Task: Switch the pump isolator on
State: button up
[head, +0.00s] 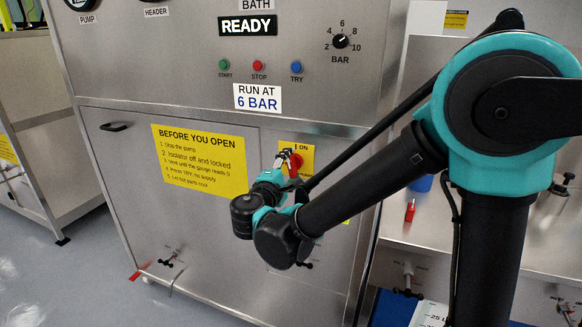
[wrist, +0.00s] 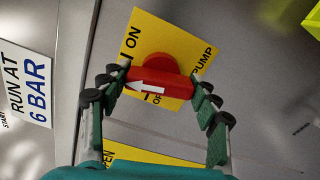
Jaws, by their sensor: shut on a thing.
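The pump isolator is a red rotary handle (wrist: 172,85) with a white arrow, on a yellow label (wrist: 150,28) marked ON, OFF and PUMP. In the wrist view my gripper (wrist: 161,88) has one finger at each end of the handle and is shut on it. The arrow points left in that view, toward the label's ON edge but slanted a little to the OFF side. In the head view the red handle (head: 296,165) is partly covered by my gripper (head: 288,160), below the words I ON on the label (head: 305,152).
The steel cabinet front has a yellow notice (head: 200,160) left of the isolator and a RUN AT 6 BAR sign (head: 257,97) above. Its READY display (head: 247,25), buttons (head: 259,66) and BAR knob (head: 340,41) are higher up. A door handle (head: 113,127) sticks out at left.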

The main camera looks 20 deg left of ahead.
jog(key=shift+m, duration=1.2)
jog(key=o, duration=1.2)
jog(key=shift+c, duration=0.2)
jog(key=shift+s, duration=0.1)
jog(key=s, duration=1.1)
jog(key=shift+s+a, duration=0.4)
jog(key=shift+a, duration=0.05)
